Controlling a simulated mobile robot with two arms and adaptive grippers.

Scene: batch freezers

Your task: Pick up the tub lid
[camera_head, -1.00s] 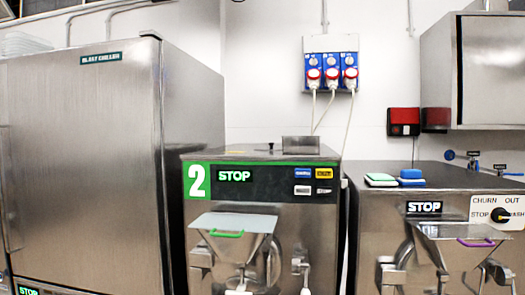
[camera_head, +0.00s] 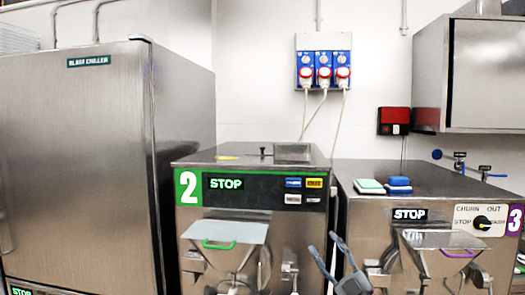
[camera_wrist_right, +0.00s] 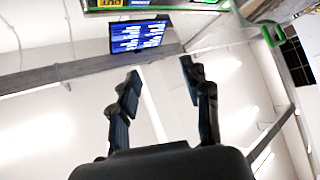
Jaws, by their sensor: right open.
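No lid that I can name for certain as the tub lid shows. In the head view, a flat pale cover with a green handle (camera_head: 222,232) sits on the front of machine 2, and a similar cover with a purple handle (camera_head: 445,240) is on machine 3. My right gripper (camera_head: 323,243) is open and empty, low in front of the gap between the two machines, with its fingers pointing up. In the right wrist view, its two fingers (camera_wrist_right: 160,70) stand apart with nothing between them. My left gripper is not in view.
A steel blast chiller (camera_head: 80,160) stands at the left. Machine 2 (camera_head: 250,165) and machine 3 (camera_head: 345,190) stand side by side. A wall cabinet (camera_head: 490,75) hangs at the upper right. The right wrist view also shows a lit screen (camera_wrist_right: 140,36).

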